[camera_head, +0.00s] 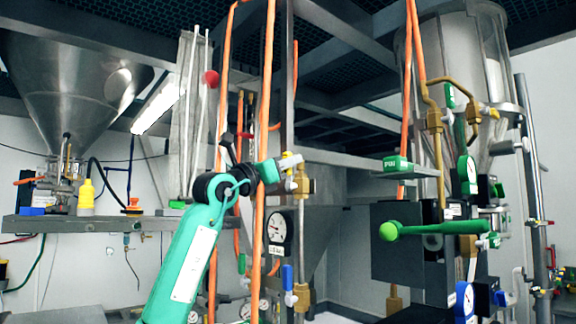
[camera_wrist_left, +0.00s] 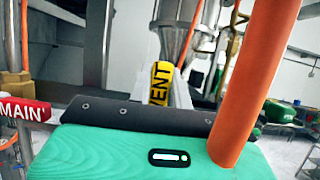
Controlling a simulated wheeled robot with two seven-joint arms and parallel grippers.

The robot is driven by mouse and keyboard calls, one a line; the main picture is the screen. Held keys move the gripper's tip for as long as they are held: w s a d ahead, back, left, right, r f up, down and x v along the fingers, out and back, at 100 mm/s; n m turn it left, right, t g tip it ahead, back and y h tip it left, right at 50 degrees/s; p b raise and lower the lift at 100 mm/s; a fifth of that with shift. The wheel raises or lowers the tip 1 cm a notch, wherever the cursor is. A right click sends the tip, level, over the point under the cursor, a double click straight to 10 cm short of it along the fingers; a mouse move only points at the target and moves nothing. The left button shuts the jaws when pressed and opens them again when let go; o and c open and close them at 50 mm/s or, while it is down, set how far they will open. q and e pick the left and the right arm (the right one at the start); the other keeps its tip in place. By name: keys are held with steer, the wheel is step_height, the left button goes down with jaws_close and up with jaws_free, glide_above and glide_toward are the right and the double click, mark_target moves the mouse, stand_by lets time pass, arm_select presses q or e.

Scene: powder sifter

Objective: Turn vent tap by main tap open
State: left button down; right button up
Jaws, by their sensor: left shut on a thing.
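The vent tap has a yellow handle marked VENT (camera_wrist_left: 161,82), seen in the left wrist view just beyond the dark edge of my gripper. In the head view its yellow handle (camera_head: 291,161) sits beside a brass fitting on the grey post. My left gripper (camera_head: 280,166) reaches it from the left and is shut on it; the finger contact is partly hidden. The main tap's red handle marked MAIN (camera_wrist_left: 24,109) is at the left of the left wrist view, apart from my gripper. I cannot make it out in the head view. My right gripper is not in view.
An orange pipe (camera_wrist_left: 256,80) passes very close to my left gripper on its right. A pressure gauge (camera_head: 277,227) and a blue-handled tap (camera_head: 287,275) are below. A green lever (camera_head: 430,229) sticks out at the right. A steel hopper (camera_head: 72,80) stands at the left.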

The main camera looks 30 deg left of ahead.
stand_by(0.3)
arm_select(q)
steer(key=c, duration=1.3)
jaws_free()
steer(key=shift+w, duration=0.1)
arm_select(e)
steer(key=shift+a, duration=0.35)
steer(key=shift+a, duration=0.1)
arm_select(q)
steer(key=shift+s+a+f+b, duration=0.15)
steer(key=shift+s+f+b, duration=0.15)
steer(key=shift+s+b, duration=0.1)
steer(key=b+v, duration=0.5)
steer(key=v, duration=0.7)
steer(key=shift+s+a, duration=0.1)
steer(key=shift+s, duration=0.3)
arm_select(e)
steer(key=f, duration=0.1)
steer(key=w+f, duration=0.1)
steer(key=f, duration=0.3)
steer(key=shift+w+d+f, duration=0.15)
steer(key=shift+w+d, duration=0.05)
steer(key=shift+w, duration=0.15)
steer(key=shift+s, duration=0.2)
